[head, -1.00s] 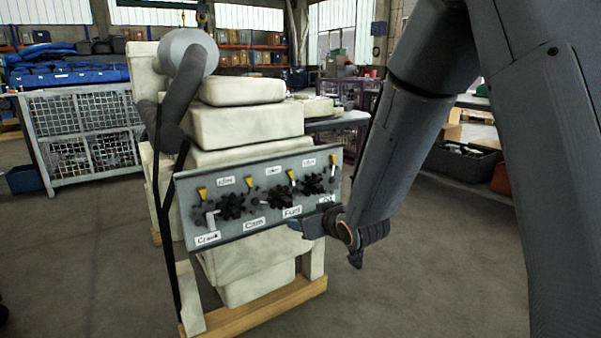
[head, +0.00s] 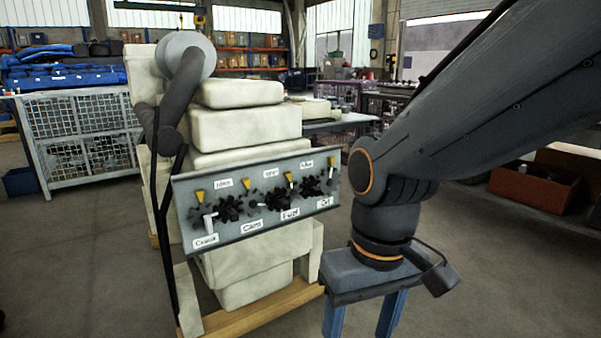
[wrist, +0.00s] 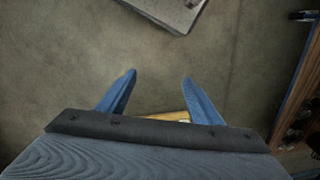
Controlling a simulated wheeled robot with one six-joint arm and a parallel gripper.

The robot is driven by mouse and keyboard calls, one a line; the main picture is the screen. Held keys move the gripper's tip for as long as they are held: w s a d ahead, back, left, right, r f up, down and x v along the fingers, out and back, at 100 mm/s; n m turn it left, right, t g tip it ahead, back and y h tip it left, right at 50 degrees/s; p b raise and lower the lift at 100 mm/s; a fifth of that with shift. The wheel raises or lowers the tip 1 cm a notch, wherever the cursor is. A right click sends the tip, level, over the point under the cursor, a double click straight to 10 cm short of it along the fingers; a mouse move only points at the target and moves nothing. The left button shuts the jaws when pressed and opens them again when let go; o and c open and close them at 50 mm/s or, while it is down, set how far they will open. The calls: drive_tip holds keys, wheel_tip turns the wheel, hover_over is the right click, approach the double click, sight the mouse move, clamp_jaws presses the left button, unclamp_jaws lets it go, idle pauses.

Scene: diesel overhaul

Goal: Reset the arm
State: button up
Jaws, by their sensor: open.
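My gripper (head: 362,317) hangs at the right of the head view, pointing down, with its two blue fingers apart. In the wrist view my gripper (wrist: 160,88) shows the same two fingers spread, with bare floor between their tips and nothing held. It is to the right of the grey panel (head: 258,232) on the engine and apart from it. My arm (head: 480,125) is bent and reaches in from the upper right. The fingertips are cut off at the lower edge of the head view.
The cream engine (head: 245,128) stands on a wooden base (head: 262,312) left of my gripper. The panel carries labelled gears and yellow tags. A wire cage (head: 85,135) is at the left, a red bin (head: 535,185) at the right. Grey floor is open around these.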

drive_tip(key=d+r+m+p, duration=0.3)
drive_tip(key=d+r+p, duration=0.8)
drive_tip(key=p, duration=1)
wheel_tip(320, 180, up, 2)
drive_tip(key=shift+s+r+m+h+p, duration=0.15)
drive_tip(key=shift+s+m+h+p, duration=0.15)
drive_tip(key=shift+m, duration=0.1)
